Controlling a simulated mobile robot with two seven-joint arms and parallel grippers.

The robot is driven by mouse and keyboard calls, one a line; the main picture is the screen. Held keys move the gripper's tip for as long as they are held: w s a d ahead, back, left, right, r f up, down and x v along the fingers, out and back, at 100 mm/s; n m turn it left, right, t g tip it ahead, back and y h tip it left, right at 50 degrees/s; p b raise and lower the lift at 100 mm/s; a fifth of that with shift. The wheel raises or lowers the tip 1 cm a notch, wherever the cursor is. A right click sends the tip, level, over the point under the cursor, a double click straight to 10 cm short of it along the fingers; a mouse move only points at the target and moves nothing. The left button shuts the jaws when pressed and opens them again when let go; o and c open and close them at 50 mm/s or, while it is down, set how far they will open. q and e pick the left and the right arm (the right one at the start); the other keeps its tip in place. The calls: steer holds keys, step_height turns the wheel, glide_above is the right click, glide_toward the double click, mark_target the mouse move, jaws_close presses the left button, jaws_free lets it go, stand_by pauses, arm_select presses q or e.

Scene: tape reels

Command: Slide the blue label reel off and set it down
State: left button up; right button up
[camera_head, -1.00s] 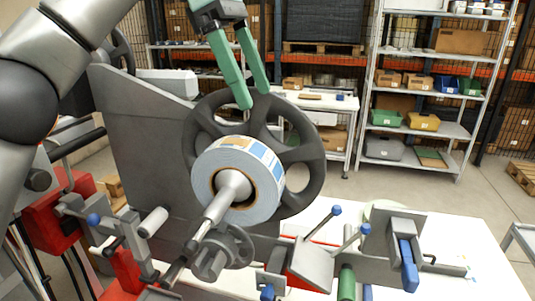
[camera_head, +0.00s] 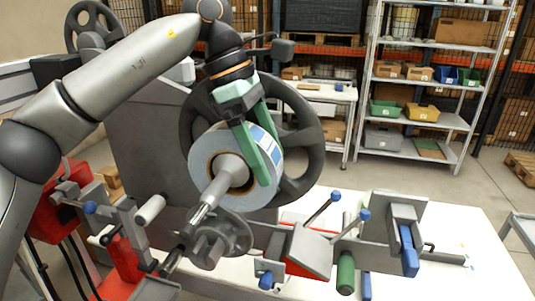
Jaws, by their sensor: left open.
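The label reel (camera_head: 205,152), a white roll with blue and tan labels on its rim, sits on the grey spindle (camera_head: 212,190) in front of a dark spoked wheel (camera_head: 305,112). My left gripper (camera_head: 266,172) has green fingers and is open. It points down at the reel's upper right side. One finger lies in front of the reel's rim, and the other is partly hidden behind it. I cannot tell whether the fingers touch the reel. My right gripper is not in view.
The machine has a handwheel (camera_head: 222,240) below the spindle and blue-knobbed levers (camera_head: 335,196) at right. The white table (camera_head: 465,225) has bare room at right. Shelves (camera_head: 425,120) with bins stand behind.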

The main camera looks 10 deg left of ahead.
arm_select(q)
steer(key=shift+f, duration=0.1)
steer(key=shift+c, duration=0.2)
jaws_close()
stand_by(0.5)
